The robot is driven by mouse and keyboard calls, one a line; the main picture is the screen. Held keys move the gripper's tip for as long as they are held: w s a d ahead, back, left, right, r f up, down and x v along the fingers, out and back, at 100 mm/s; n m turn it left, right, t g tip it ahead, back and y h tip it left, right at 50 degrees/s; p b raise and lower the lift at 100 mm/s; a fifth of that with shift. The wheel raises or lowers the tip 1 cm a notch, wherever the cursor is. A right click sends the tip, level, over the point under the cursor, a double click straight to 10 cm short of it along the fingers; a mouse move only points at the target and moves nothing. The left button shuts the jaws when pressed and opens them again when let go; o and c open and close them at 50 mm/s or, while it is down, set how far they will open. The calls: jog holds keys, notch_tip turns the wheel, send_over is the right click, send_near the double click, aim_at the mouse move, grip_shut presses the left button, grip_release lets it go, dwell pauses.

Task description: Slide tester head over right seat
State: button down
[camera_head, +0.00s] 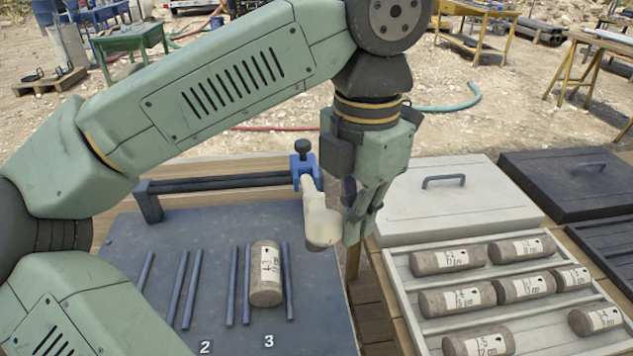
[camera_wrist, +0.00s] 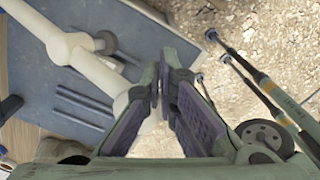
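The tester head (camera_head: 322,222) is a cream, rounded piece hanging from a blue clamp (camera_head: 303,165) with a dark knob, on a dark rail (camera_head: 225,182) behind the board. The blue-grey board (camera_head: 130,240) has paired dark bars as seats. A grey labelled core (camera_head: 265,275) lies in the right seat, marked 3. My gripper (camera_head: 355,225) points down just right of the tester head. In the wrist view the cream head (camera_wrist: 98,75) reaches towards my fingers (camera_wrist: 165,82), which show a narrow gap. Whether they touch the head is unclear.
A white tray (camera_head: 398,275) at the right holds several labelled cores, with a white lid (camera_head: 455,195) behind it. A black lidded box (camera_head: 570,180) stands farther right. The seat marked 2 (camera_head: 190,285) is empty. My arm hides the board's left part.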

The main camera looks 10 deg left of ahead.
aim_at(312, 217)
jog(key=shift+s+a+r+p, duration=0.25)
jog(key=shift+a+r+p, duration=0.15)
jog(key=shift+a, duration=0.45)
jog(key=shift+s+a+r+p, duration=0.3)
jog(key=shift+a+p, duration=0.1)
jog(key=shift+a, duration=0.45)
jog(key=shift+s+a+r+p, duration=0.25)
jog(key=shift+a+r+p, duration=0.15)
jog(key=shift+a, duration=0.45)
notch_tip(312, 217, up, 3)
jog(key=shift+f+p, duration=0.1)
jog(key=shift+p, duration=1.05)
jog(key=shift+r, duration=2.5)
